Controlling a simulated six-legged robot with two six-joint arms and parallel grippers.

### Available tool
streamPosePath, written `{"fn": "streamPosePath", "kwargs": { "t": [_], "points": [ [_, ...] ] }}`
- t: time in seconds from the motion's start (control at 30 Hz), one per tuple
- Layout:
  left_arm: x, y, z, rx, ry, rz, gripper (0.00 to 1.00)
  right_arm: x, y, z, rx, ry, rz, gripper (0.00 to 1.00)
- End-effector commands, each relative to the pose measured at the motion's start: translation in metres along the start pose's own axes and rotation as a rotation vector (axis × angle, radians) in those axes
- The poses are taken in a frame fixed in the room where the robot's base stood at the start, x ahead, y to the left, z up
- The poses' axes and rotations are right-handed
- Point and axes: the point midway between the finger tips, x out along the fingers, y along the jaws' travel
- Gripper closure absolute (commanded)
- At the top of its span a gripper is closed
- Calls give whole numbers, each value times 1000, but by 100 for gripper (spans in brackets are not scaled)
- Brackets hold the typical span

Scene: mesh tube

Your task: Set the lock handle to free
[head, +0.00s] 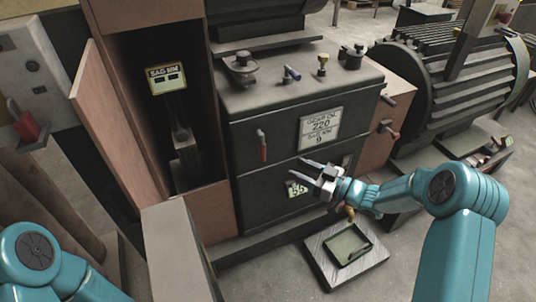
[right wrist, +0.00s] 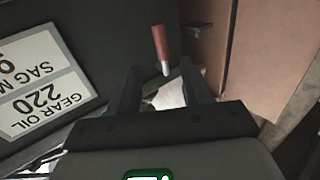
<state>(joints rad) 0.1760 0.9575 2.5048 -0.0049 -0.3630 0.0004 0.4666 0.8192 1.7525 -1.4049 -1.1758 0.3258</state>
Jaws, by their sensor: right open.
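A red-gripped handle (head: 262,145) hangs on the dark front face of the gearbox, left of the gear oil label; it also shows in the right wrist view (right wrist: 160,46). I cannot tell for sure that it is the lock handle. My right gripper (head: 298,168) is open and empty in front of the gearbox, to the right of and a little below this handle. In the right wrist view the handle lies ahead, between and beyond the two fingertips (right wrist: 161,72), apart from them. Only my left arm shows, at the lower left.
The gear oil label (head: 320,128) is on the gearbox (head: 290,100). A brown open cabinet (head: 205,212) stands left of it. A tray (head: 330,270) lies on the floor below.

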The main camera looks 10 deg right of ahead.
Motion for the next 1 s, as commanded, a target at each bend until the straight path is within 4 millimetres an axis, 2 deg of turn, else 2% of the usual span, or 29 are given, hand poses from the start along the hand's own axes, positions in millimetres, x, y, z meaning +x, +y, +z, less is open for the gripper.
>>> {"fn": "streamPosePath", "kwargs": {
  "t": [0.03, 0.2, 0.4, 0.6, 0.9, 0.97, 1.0],
  "points": [
    [1, 0, 0, 0, 0, 0, 100, 14, -2, 1, 0, 2, -5, 52],
    [4, -1, 0, 0, 0, 0, 100, 56, -2, 1, 0, 1, -5, 52],
    [6, -2, 0, 0, 0, 0, 100, 96, 0, 1, 0, 0, -3, 52],
    [7, -2, 0, 0, 0, 0, 100, 115, 3, 1, 1, 0, 0, 52],
    [7, -2, 0, 0, 0, 0, 100, 117, 4, 0, 1, 0, 1, 52],
    [7, -2, 0, 0, 0, 0, 100, 117, 4, 0, 1, 0, 1, 68],
    [7, -2, 0, 0, 0, 0, 100, 117, 4, 0, 1, 0, 1, 81]
  ]
}}
